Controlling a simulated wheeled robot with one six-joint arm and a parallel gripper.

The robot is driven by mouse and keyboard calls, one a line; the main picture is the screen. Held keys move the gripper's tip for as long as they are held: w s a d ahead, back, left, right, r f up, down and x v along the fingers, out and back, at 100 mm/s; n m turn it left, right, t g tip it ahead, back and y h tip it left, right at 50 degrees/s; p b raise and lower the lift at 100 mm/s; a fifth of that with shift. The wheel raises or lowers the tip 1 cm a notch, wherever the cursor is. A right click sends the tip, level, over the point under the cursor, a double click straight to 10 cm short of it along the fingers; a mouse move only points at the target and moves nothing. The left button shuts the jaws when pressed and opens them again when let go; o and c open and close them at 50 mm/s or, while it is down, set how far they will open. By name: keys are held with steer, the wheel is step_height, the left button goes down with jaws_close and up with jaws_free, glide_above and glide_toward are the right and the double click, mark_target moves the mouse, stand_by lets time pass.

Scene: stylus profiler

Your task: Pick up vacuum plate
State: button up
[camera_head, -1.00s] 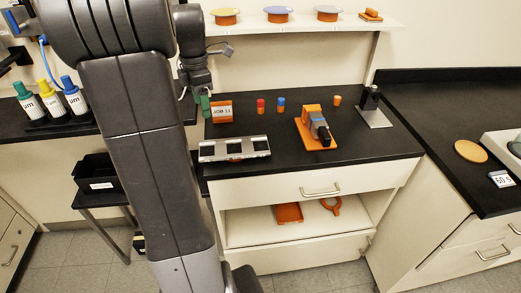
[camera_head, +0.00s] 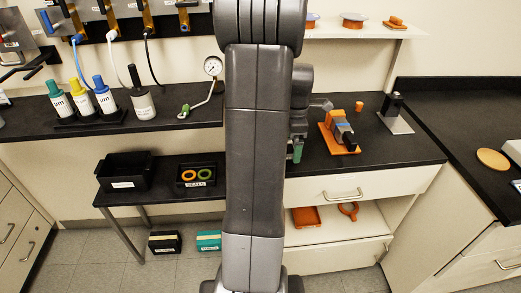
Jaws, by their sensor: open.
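My gripper (camera_head: 295,153) shows only in part beside my upright arm, with green fingertips pointing down over the bench; it is open and I see nothing held in it. I cannot tell for sure which thing is the vacuum plate. The silver slotted plate on the bench front, seen earlier, is hidden behind my arm. An orange stand with a grey and black block (camera_head: 341,132) is to the right of my gripper. A small metal plate with a black post (camera_head: 396,114) stands farther right.
Left are bottles in a rack (camera_head: 88,118), a gauge (camera_head: 212,67), a black bin (camera_head: 124,172) and a seal tray (camera_head: 196,174). An orange tray (camera_head: 305,217) and ring (camera_head: 348,210) lie on the lower shelf. Round dishes (camera_head: 354,20) stand on the upper shelf.

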steer(key=shift+f, duration=0.6)
steer(key=c, duration=1.3)
steer(key=shift+o, duration=0.2)
step_height(320, 180, up, 10)
